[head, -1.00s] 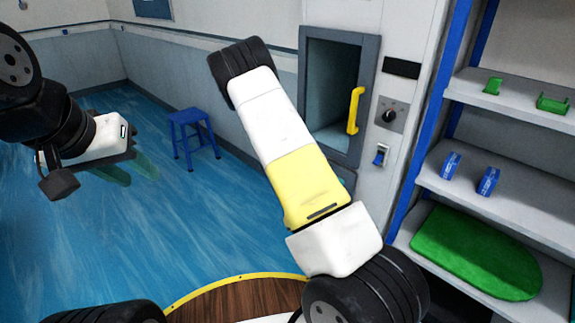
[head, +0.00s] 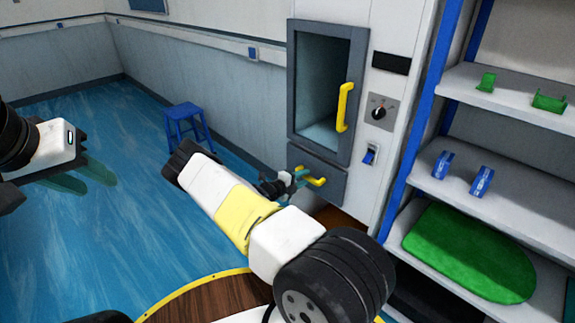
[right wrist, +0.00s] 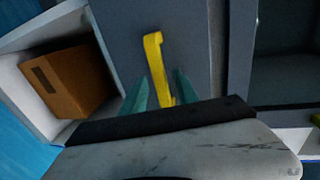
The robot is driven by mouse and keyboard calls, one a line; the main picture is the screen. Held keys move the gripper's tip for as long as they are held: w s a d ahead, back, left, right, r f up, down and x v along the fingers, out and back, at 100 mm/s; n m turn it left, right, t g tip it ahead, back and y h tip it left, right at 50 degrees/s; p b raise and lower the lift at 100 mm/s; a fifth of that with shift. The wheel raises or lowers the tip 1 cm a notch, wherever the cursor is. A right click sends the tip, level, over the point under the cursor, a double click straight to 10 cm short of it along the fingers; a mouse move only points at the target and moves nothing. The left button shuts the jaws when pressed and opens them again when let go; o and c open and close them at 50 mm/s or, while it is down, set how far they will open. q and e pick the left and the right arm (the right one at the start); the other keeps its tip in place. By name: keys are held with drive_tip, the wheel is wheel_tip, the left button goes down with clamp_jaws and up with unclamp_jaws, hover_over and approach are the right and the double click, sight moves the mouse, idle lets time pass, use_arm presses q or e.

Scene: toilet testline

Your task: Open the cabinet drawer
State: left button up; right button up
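The cabinet (head: 360,95) stands at the centre right. Its grey drawer front (head: 336,184) is below the upper compartment and looks shut. A yellow handle (head: 317,181) is on the drawer front. My right gripper (head: 303,180) is at this handle. In the right wrist view, the yellow handle (right wrist: 155,55) runs between the teal fingers of my right gripper (right wrist: 160,84). The fingers are apart, one on each side, with visible gaps to the handle. My left gripper (head: 98,178) is at the far left over the floor, fingers apart and empty.
The upper compartment has a grey frame (head: 355,50) and a vertical yellow handle (head: 344,107). A blue-posted shelf (head: 460,205) stands close on the right. A blue stool (head: 184,116) stands by the wall. A cardboard box (right wrist: 70,80) shows in the right wrist view. The floor at left is clear.

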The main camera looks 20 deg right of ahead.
drive_tip(key=shift+x, duration=1.05)
drive_tip(key=shift+c, duration=0.5)
clamp_jaws()
